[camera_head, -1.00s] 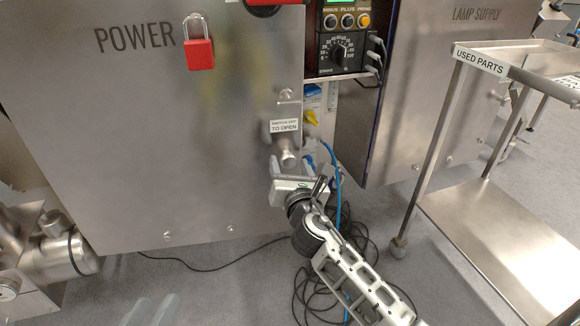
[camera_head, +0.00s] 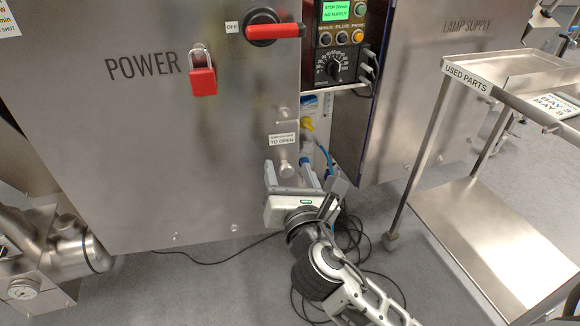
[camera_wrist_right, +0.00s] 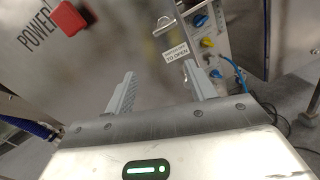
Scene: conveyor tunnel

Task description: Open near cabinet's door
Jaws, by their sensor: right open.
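The near cabinet's steel door (camera_head: 150,140) is marked POWER and fills the left of the head view. My left gripper is out of view.
A red rotary handle (camera_head: 273,32) at OFF and a red padlock (camera_head: 203,80) are on the door. Right of it are a control panel (camera_head: 340,45), coloured plugs and the lamp supply cabinet (camera_head: 425,90). A used parts cart (camera_head: 490,245) stands at right. Cables lie on the floor.

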